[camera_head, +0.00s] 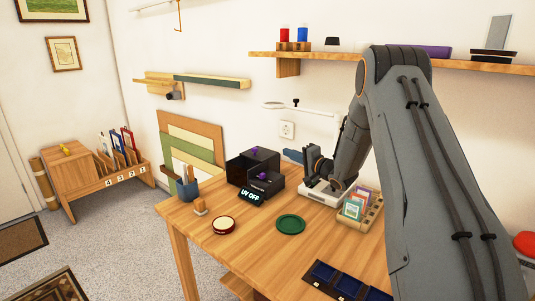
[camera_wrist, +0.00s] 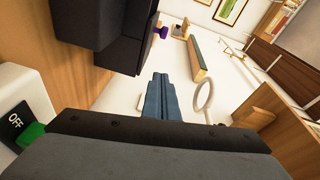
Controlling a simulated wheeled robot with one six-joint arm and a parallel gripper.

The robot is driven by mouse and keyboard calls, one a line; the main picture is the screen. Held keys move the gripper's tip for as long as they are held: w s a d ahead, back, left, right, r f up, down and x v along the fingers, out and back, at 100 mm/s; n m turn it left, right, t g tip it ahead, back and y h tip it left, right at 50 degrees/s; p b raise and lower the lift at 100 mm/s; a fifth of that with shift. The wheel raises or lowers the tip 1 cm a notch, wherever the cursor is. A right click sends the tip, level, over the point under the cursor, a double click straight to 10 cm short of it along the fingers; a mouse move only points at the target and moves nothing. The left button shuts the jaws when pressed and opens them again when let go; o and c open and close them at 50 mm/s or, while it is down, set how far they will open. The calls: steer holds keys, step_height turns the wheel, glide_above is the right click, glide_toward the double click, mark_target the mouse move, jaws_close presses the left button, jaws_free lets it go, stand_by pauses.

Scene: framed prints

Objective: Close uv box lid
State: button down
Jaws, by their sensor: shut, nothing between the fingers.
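The black UV box (camera_head: 262,184) stands at the back of the wooden table, with a "UV OFF" display on its front. A tall black panel with a purple knob (camera_head: 255,150) rises at its back and looks like the raised lid; its exact angle is hard to tell. A second purple knob sits lower, on the front part. My gripper (camera_head: 311,156) is to the right of the box, apart from it. Its fingers (camera_wrist: 160,97) are closed together and empty in the wrist view. Black box parts (camera_wrist: 103,35) fill the upper left there.
A card rack (camera_head: 361,206) stands right of the box, near my arm. A wall shelf (camera_head: 400,61) runs above. A green "OFF" switch (camera_wrist: 28,134) shows at wrist-view left.

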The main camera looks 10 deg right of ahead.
mark_target(265, 156)
steer(key=p+x, duration=0.1)
steer(key=x, duration=0.9)
steer(key=shift+a, duration=0.1)
steer(key=shift+s+a+p, duration=0.15)
steer(key=shift+a+p, duration=0.05)
steer(key=shift+a, duration=0.35)
steer(key=shift+s+a+p, duration=0.15)
steer(key=shift+a+p, duration=0.05)
steer(key=shift+a, duration=0.3)
steer(key=shift+s+a+f, duration=0.1)
steer(key=shift+a+f, duration=0.05)
steer(key=shift+a, duration=0.25)
steer(key=shift+s+a+f, duration=0.1)
steer(key=shift+a+f, duration=0.05)
steer(key=shift+a, duration=0.25)
steer(key=s+a+p, duration=0.3)
steer(key=s+a, duration=0.2)
steer(key=a, duration=0.2)
steer(key=shift+s, duration=0.3)
steer(key=shift+a, duration=0.1)
